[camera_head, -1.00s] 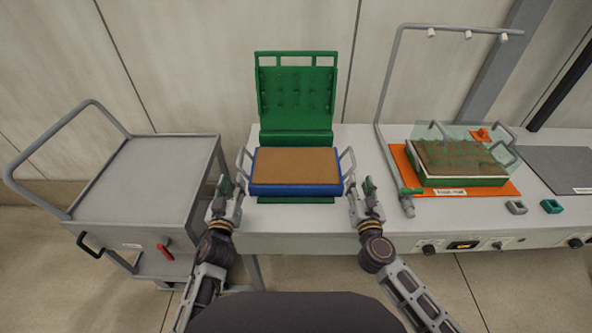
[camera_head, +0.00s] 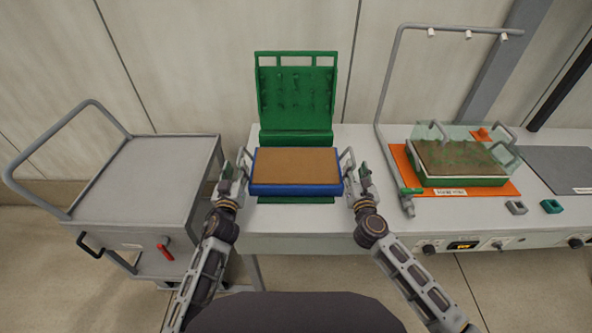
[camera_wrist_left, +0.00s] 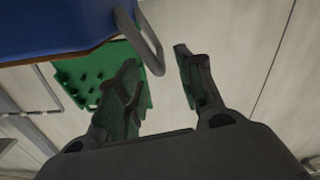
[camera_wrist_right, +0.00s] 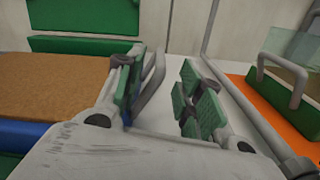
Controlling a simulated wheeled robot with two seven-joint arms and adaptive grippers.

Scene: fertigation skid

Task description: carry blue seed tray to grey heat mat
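The blue seed tray (camera_head: 297,189), filled with brown soil, sits level on the bench in front of the green upright rack. It has a grey handle at each end. My left gripper (camera_head: 232,180) is open beside the tray's left handle; in the left wrist view that handle (camera_wrist_left: 150,45) is just ahead of the spread fingers. My right gripper (camera_head: 357,181) is open at the right handle; in the right wrist view the handle (camera_wrist_right: 152,82) shows between the fingers. The grey heat mat (camera_head: 550,163) lies flat and empty at the far right of the bench.
An orange mat (camera_head: 400,157) holds a green tray (camera_head: 465,181) under a clear cover, between the blue tray and the grey mat. A grey pipe frame (camera_head: 380,100) rises beside it. Small clips (camera_head: 516,207) lie at the front edge. A grey cart (camera_head: 140,175) stands left.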

